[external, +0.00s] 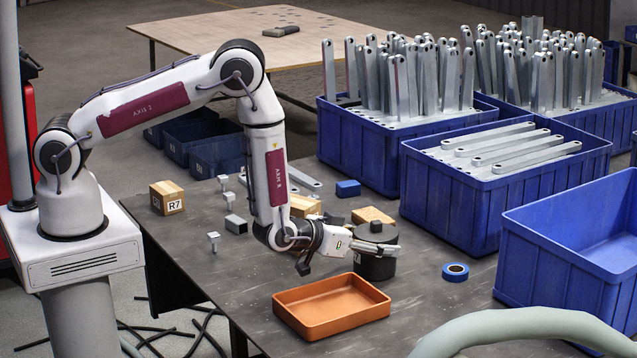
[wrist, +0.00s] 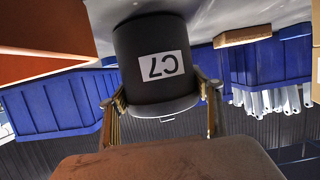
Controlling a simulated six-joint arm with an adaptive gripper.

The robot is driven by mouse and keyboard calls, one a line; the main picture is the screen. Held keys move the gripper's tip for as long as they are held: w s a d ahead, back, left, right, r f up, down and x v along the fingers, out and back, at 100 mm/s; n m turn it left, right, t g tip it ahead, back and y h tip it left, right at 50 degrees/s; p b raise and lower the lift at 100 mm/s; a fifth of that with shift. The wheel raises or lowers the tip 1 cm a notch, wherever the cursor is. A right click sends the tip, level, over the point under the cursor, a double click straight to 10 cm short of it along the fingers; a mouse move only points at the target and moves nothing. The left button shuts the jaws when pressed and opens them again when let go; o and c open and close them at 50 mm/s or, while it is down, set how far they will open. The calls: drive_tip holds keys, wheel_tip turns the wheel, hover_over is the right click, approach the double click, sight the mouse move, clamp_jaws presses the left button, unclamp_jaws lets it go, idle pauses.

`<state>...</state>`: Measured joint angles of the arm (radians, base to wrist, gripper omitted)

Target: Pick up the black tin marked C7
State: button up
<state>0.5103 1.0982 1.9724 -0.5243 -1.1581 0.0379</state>
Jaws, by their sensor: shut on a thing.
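The black tin (external: 376,262) stands on the dark table, behind and to the right of the orange tray (external: 338,327). In the wrist view the tin (wrist: 150,45) appears upside down and its white label reads C7. My gripper (external: 372,250) is at the tin, with its fingers on either side of it. In the wrist view my gripper (wrist: 163,100) is shut on the tin. Part of the tin is hidden by the gripper in the external view. I cannot tell any gap between tin and table.
The orange tray is close in front. A blue tape roll (external: 455,272) lies to the right. A wooden block marked R7 (external: 167,198), a blue block (external: 347,188) and small metal parts lie behind and left. Blue crates (external: 470,210) of brackets line the right side.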

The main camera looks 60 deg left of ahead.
drive_tip(key=shift+r, duration=4.85)
